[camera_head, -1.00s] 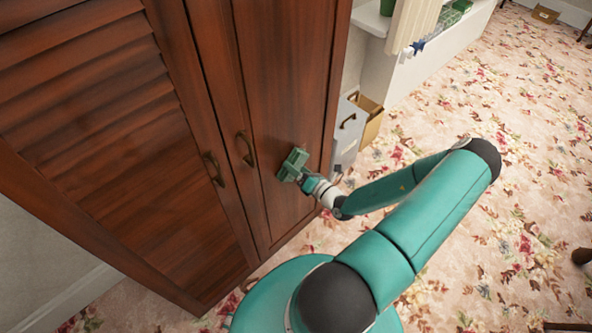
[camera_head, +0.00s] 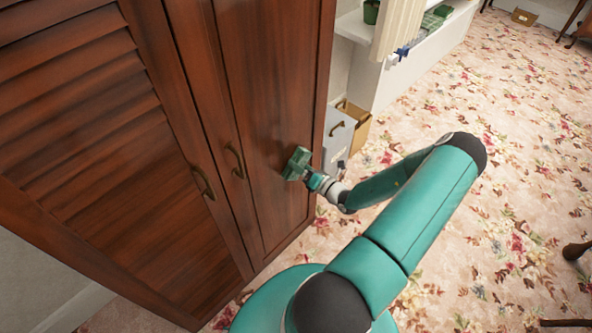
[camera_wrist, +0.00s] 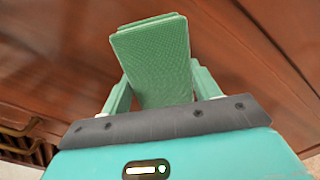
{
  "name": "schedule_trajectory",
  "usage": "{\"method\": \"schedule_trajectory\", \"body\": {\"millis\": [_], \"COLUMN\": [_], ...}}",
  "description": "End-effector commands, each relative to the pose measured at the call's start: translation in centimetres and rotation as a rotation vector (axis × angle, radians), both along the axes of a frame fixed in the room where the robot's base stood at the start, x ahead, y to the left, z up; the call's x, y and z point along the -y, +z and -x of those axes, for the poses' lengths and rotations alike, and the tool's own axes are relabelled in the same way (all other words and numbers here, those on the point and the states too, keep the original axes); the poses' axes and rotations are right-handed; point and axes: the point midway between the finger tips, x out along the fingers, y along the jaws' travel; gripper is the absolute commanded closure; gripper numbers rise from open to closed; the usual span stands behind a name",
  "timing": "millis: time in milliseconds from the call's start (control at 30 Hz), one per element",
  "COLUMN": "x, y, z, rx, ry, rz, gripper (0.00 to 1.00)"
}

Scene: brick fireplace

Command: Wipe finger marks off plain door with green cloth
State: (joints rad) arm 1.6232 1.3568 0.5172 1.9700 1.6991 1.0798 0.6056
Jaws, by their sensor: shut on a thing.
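The green cloth (camera_head: 297,163) is a folded, textured pad held at the plain door (camera_head: 270,90). It also shows in the wrist view (camera_wrist: 152,55), between the two green fingers. My gripper (camera_head: 305,172) is shut on the cloth, right of the plain door's brass handle (camera_head: 235,162). The cloth is close to the dark reddish-brown door; whether it touches cannot be told. A faint darker patch shows on the door near the cloth; I cannot tell whether it is finger marks or shadow.
The louvred door (camera_head: 80,110) with its own brass handle (camera_head: 203,184) is at left. A grey box file (camera_head: 338,135) and a tan box (camera_head: 358,122) stand right of the wardrobe. A white shelf (camera_head: 425,55) is behind. The floral carpet (camera_head: 510,150) is largely clear at right.

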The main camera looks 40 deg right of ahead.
Motion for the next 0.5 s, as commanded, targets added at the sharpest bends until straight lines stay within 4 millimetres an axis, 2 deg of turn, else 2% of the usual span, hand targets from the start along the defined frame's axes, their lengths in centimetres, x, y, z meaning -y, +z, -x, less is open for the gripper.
{"method": "schedule_trajectory", "body": {"millis": [233, 500], "x": [1.0, 3.1], "y": [0.1, 0.1], "z": [-0.1, 0.0], "rx": [0.003, 0.001], "ry": [-0.001, -0.001], "rz": [0.004, 0.003], "gripper": [0.57, 0.57]}}
